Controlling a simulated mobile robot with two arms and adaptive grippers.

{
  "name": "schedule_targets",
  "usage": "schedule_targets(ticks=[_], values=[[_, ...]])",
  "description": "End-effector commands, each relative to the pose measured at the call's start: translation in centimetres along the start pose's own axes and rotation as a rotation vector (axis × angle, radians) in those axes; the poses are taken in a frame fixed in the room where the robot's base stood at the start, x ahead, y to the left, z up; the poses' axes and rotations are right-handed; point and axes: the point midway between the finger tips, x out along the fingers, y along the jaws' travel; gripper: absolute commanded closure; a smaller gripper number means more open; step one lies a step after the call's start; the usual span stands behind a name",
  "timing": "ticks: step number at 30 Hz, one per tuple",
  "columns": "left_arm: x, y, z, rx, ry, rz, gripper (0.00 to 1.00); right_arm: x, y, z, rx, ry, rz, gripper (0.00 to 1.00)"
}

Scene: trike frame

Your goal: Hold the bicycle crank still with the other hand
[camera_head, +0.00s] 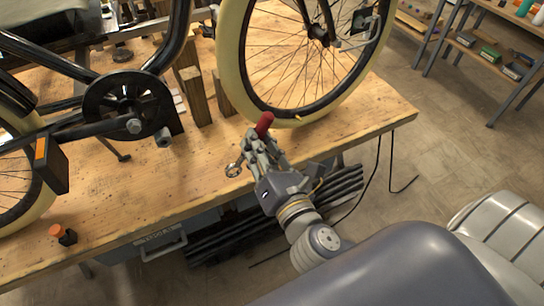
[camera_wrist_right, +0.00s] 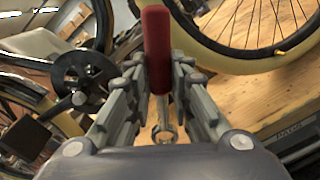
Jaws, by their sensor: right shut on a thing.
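The bicycle crank (camera_head: 85,128) is a black arm running left from the silver bolt at the chainring (camera_head: 127,104) to a black pedal (camera_head: 52,166) with an orange reflector. In the right wrist view the chainring (camera_wrist_right: 84,80) is at the left, with the pedal (camera_wrist_right: 26,138) below it. My right gripper (camera_head: 260,142) is shut on a red-handled wrench (camera_head: 264,123). Its ring end (camera_head: 234,170) sticks out at the left, over the table's front edge. The gripper is to the right of the crank, apart from it. My left gripper is not in view.
The trike stands on a wooden workbench (camera_head: 340,140), with a cream-tyred wheel (camera_head: 226,45) at the back. Wooden blocks (camera_head: 194,97) stand by the chainring. A small orange-topped item (camera_head: 62,233) sits at the front left. Shelves (camera_head: 490,60) stand at the back right.

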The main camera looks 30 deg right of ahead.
Motion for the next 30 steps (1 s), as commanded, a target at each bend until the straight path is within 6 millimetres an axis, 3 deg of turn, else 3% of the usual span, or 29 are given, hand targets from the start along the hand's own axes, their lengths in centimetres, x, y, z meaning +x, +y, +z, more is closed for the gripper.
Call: schedule_targets(ticks=[15, 30], values=[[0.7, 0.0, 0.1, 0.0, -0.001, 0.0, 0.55, 4.5, 7.5, 0.0, -0.004, 0.07, 0.02, 1.0], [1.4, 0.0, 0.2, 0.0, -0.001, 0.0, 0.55, 5.7, 16.5, -1.5, -0.019, 0.191, 0.09, 1.0]])
